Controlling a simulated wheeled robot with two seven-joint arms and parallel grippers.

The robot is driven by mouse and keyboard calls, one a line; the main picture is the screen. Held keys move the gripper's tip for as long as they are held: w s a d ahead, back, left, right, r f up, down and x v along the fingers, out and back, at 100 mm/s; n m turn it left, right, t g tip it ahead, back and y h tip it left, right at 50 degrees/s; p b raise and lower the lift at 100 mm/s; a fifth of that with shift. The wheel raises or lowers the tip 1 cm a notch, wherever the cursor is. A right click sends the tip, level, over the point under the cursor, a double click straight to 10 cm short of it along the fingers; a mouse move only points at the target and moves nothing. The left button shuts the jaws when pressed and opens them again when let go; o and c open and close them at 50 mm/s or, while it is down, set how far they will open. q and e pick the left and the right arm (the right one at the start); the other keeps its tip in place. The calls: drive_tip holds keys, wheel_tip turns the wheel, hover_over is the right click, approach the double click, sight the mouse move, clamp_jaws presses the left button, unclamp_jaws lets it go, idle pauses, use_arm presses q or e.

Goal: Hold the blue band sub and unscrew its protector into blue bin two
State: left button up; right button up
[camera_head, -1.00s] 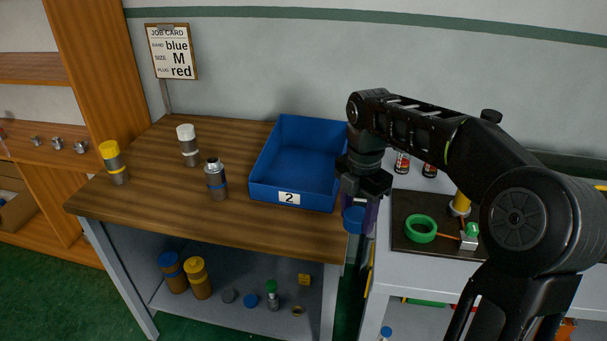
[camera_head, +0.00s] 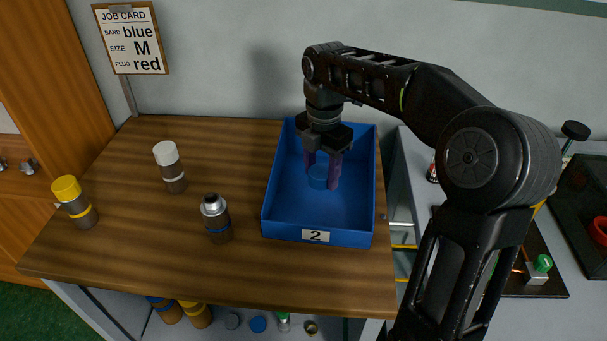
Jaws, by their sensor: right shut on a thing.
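The blue band sub (camera_head: 216,218) stands upright on the wooden table, left of the bin. Its silver top is bare, with no cap on it. Blue bin two (camera_head: 316,236) sits at the table's right side, with a "2" label on its front. My right gripper (camera_head: 321,177) points down inside the bin's outline. It is shut on the blue protector (camera_head: 319,178), a short blue cap between its purple fingers. I cannot tell whether the protector touches the bin floor. My left gripper is not in view.
A yellow-capped sub (camera_head: 73,202) and a white-capped sub (camera_head: 169,167) stand on the table further left. A job card (camera_head: 132,38) hangs behind, reading blue, M, red. A second bench (camera_head: 408,170) is at the right. The table's front left is clear.

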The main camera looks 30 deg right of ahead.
drive_tip(key=shift+r, duration=0.1)
drive_tip(key=shift+s, duration=0.1)
hover_over(320, 212)
drive_tip(key=shift+f, duration=3.1)
drive_tip(key=shift+f, duration=0.1)
drive_tip(key=shift+f, duration=1.75)
